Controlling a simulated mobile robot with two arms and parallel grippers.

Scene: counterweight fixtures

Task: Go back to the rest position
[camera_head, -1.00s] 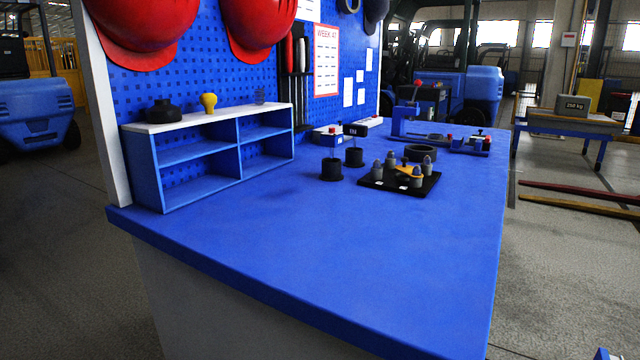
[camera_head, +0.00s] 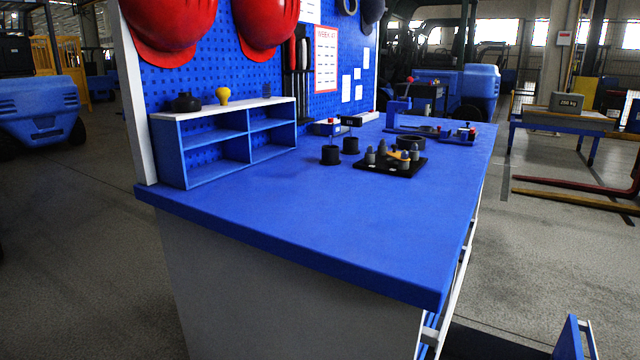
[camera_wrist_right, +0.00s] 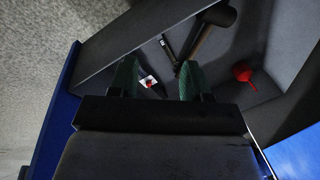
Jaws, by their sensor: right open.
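My right gripper (camera_wrist_right: 157,82) shows only in the right wrist view. Its two green fingers are apart with nothing between them. It is above an open grey drawer, and I cannot tell how high. In the drawer lie a dark mallet (camera_wrist_right: 212,32), a red item (camera_wrist_right: 243,72) and a small tag with a red mark (camera_wrist_right: 148,82). Neither gripper shows in the head view, and my left gripper is in no view. The blue workbench (camera_head: 300,215) stands in front of me.
The open drawer's blue front (camera_head: 568,343) juts out at the bench's lower right. A blue shelf (camera_head: 215,172), a black tray of weights (camera_head: 400,172) and two black cups (camera_head: 330,155) stand on the bench. Forklift forks (camera_head: 575,202) lie at right. The bench's near part is clear.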

